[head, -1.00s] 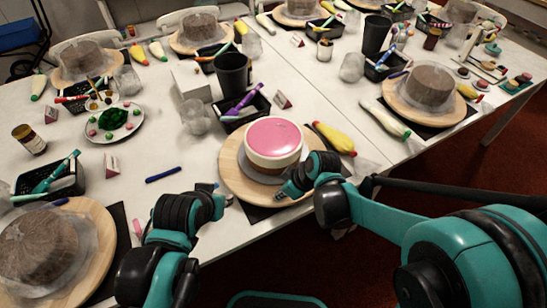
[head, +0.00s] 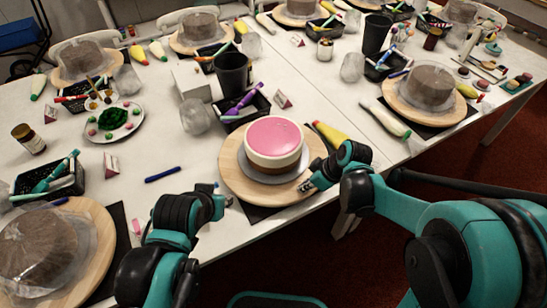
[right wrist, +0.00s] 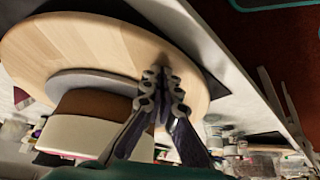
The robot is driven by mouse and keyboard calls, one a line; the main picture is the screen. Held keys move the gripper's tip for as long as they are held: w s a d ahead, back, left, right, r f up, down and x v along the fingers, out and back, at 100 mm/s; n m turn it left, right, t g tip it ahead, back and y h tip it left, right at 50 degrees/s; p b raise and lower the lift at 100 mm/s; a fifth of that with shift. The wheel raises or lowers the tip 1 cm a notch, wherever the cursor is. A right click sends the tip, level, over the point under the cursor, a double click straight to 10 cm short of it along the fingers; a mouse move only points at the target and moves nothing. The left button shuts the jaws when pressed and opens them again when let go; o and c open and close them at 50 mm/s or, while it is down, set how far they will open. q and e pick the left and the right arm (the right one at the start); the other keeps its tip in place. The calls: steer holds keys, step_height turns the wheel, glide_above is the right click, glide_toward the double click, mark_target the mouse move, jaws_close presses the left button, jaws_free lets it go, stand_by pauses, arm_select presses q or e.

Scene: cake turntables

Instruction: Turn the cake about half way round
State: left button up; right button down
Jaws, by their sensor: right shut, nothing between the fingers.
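The cake (head: 274,138) has a pink top, a white band and a brown lower part. It stands on a grey disc on the round wooden turntable (head: 234,178) near the table's front edge. In the right wrist view the cake (right wrist: 75,135) is at lower left and the turntable (right wrist: 60,45) is behind the fingers. My right gripper (head: 306,184) is shut and empty at the turntable's front right rim; its fingertips (right wrist: 163,82) overlap the board, and contact is unclear. My left gripper (head: 222,194) is left of the turntable, its fingers too small to judge.
A yellow piping bag (head: 331,135) lies right of the turntable. A black tray (head: 243,112) with purple tools and a dark cup (head: 231,75) stand behind it. A blue pen (head: 163,174) lies to the left. Another wrapped cake (head: 40,245) stands at front left.

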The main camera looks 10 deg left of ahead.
steer(key=shift+w+d, duration=0.2)
steer(key=shift+d, duration=0.15)
